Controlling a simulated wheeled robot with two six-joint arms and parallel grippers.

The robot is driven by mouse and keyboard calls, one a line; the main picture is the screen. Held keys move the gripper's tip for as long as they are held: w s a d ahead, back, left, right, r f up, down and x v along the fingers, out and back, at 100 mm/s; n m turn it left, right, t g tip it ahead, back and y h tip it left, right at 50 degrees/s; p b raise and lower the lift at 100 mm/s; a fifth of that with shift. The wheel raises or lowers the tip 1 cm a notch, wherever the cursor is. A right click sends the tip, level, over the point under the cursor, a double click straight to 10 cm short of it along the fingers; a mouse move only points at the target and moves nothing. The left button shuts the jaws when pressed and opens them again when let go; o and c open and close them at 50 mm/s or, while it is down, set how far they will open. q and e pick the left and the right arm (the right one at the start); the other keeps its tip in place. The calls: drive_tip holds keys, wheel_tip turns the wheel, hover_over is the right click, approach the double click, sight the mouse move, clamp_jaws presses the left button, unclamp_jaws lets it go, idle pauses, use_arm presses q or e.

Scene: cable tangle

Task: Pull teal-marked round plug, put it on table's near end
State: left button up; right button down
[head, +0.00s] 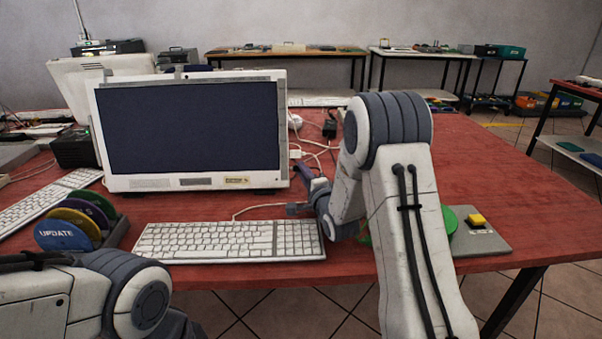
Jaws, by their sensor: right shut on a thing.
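My right arm reaches forward over the red table (500,165). Its gripper (298,191) is beside the monitor's lower right corner, just above the right end of the keyboard. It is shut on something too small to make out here. A thin pale cable runs from behind the keyboard toward this gripper. White cables and small white plugs (296,154) lie right of the monitor, behind the gripper. No teal mark can be made out, so I cannot tell which plug is the teal-marked round one. My left arm shows at the lower left; its gripper is out of view.
A monitor (190,128) stands behind a white keyboard (230,240). A rack of coloured discs (68,236) is at the left. A black adapter (329,129) lies behind my right arm. A grey pad (485,240) with a yellow block is at the right. The right tabletop is mostly clear.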

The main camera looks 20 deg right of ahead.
drive_tip(key=shift+s+d, duration=0.2)
drive_tip(key=shift+d, duration=0.4)
drive_tip(key=shift+s+d, duration=0.15)
drive_tip(key=shift+d, duration=0.4)
